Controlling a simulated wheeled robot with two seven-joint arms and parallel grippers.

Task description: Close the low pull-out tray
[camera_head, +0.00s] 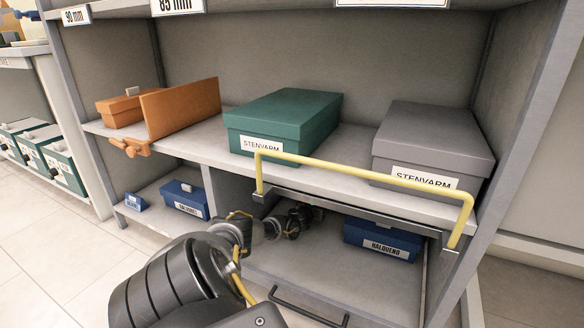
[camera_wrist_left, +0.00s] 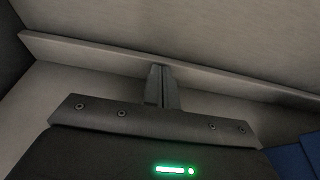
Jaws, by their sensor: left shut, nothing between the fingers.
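The low pull-out tray (camera_head: 335,272) is a flat grey panel in the bottom compartment of the shelf unit. It sticks out toward me, with a dark bar handle (camera_head: 306,306) at its front. My left arm comes in from the bottom and reaches over the tray into the compartment; in the head view its fingers are too small and dark to make out. In the left wrist view my left gripper (camera_wrist_left: 163,72) is shut and empty, its tips at a pale raised edge; I cannot tell whether they touch. My right gripper is in neither view.
A yellow rail (camera_head: 365,172) spans the opening above the tray. A blue box (camera_head: 383,241) stands at the compartment's right back. Green (camera_head: 300,112) and grey (camera_head: 440,135) boxes stand on the shelf above. An orange divider (camera_head: 182,108) and blue boxes (camera_head: 186,198) are at left.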

